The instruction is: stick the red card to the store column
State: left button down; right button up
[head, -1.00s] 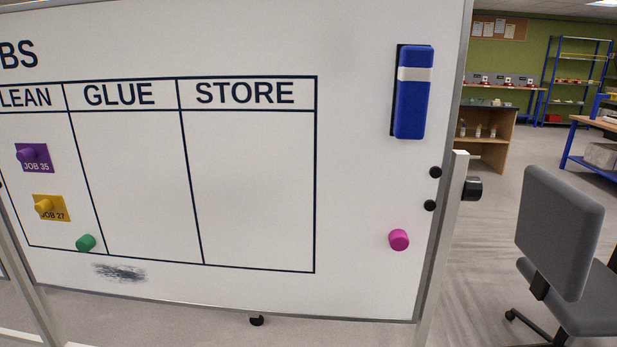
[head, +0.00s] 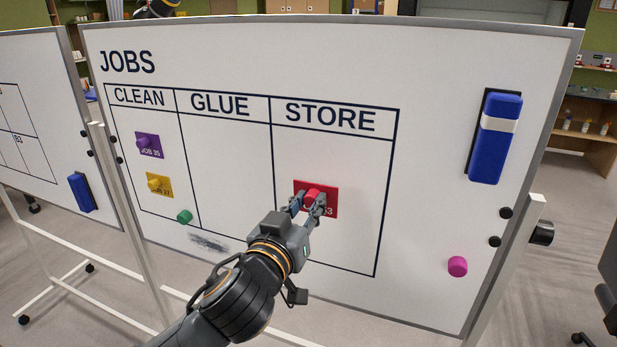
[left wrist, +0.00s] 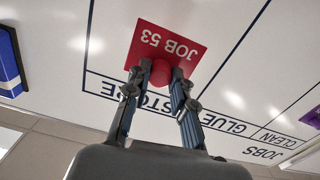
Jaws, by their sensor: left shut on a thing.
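The red card (head: 330,207) is in the store column (head: 335,155) of the whiteboard, in its lower half and inside the column lines. It is partly hidden by my fingers in the head view. The left wrist view shows the card (left wrist: 150,40) with the words JOB 53 and a round red magnet (left wrist: 160,72) on its face. My left gripper (head: 307,205) is shut on the red magnet, and it also shows in the left wrist view (left wrist: 158,84). The card appears flat at the board; I cannot tell whether it touches. My right gripper is not in view.
A purple card (head: 149,146) and a yellow card (head: 159,185) hang in the clean column. A green magnet (head: 184,216), a smudge (head: 209,243), a pink magnet (head: 457,266) and a blue eraser (head: 494,140) are also on the board. The glue column (head: 225,170) is empty.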

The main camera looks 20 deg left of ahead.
aim_at(315, 190)
pick_arm(q)
jog(key=shift+r, duration=0.5)
jog(key=shift+s+f, duration=0.1)
jog(key=shift+s, duration=0.05)
jog(key=shift+w+d+p, duration=0.1)
jog(key=shift+w+p, duration=0.25)
jog(key=shift+w, duration=2.45)
jog(key=shift+p, duration=0.35)
jog(key=c, duration=1.7)
grip_release()
jog(key=shift+c, duration=1.3)
